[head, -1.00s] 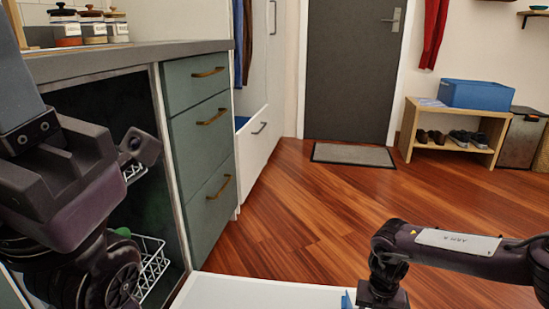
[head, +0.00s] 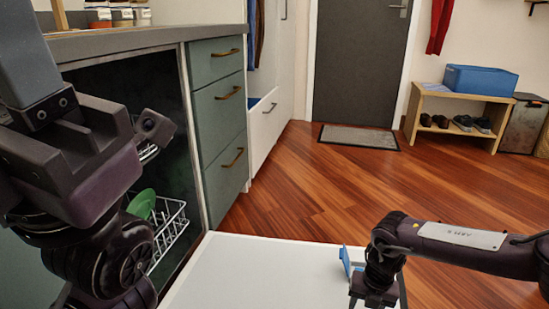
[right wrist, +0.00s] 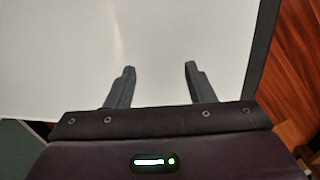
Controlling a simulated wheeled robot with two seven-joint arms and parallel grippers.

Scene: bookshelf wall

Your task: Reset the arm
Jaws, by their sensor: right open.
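My right gripper (right wrist: 160,67) is open and empty in the right wrist view. Its two dark fingers are apart above a flat white panel, with nothing between them. In the head view my right arm reaches in from the right and bends down over the same white panel (head: 262,272). My left arm fills the left side of the head view, close to the camera. A bulky dark part of the left gripper (head: 68,145) shows there, but its jaw opening is not clear.
The white panel lies low before a dark open cabinet holding a white wire rack (head: 172,225) and a green dish (head: 142,204). A small blue item (head: 346,262) is beside my right wrist. Green drawers (head: 218,110) stand behind.

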